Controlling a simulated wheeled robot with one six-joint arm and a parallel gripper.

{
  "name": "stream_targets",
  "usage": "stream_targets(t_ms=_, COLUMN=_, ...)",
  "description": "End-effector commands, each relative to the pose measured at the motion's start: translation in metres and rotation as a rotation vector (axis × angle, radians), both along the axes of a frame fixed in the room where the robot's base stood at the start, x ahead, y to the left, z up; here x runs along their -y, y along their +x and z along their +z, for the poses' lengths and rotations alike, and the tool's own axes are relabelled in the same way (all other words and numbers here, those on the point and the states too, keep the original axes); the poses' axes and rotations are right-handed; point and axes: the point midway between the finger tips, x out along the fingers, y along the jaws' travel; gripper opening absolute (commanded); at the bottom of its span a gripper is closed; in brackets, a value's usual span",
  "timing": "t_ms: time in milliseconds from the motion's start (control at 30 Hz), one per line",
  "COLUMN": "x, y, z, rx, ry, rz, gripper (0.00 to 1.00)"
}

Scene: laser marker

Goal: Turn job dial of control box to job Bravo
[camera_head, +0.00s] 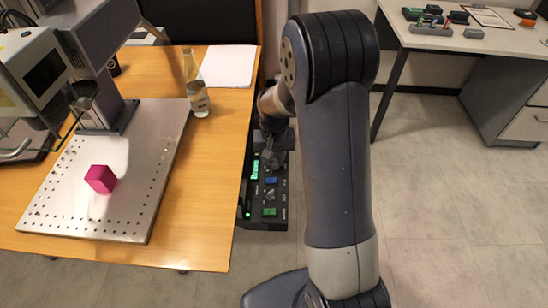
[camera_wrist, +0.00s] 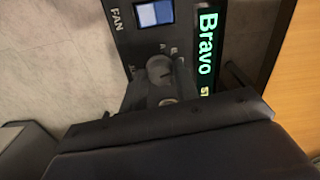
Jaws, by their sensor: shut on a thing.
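The control box (camera_head: 271,196) is a dark panel beside the right edge of the wooden table. Its lit green display (camera_wrist: 207,42) reads "Bravo" in the wrist view. The job dial (camera_wrist: 159,67) is a round grey knob next to the display, with small letters around it. My gripper (camera_wrist: 163,88) is shut on the job dial, with its fingers on either side. In the head view my gripper (camera_head: 273,158) reaches down to the upper part of the box, and it hides the dial there.
A blue-and-white switch (camera_wrist: 154,14) marked FAN sits near the dial. A white desk (camera_head: 465,40) stands at right. Floor between is clear.

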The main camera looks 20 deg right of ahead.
Motion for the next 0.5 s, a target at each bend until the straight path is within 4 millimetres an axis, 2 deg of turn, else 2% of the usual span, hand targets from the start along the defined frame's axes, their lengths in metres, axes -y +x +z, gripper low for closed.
stream_targets(t_ms=433, x=0.0000, y=0.0005, z=0.0004, rx=0.002, ry=0.000, rz=-0.012, gripper=0.06)
stream_targets(t_ms=467, x=0.0000, y=0.0005, z=0.0004, rx=0.002, ry=0.000, rz=-0.012, gripper=0.31)
stream_targets(t_ms=500, x=0.0000, y=0.0005, z=0.0004, rx=0.002, ry=0.000, rz=-0.011, gripper=0.35)
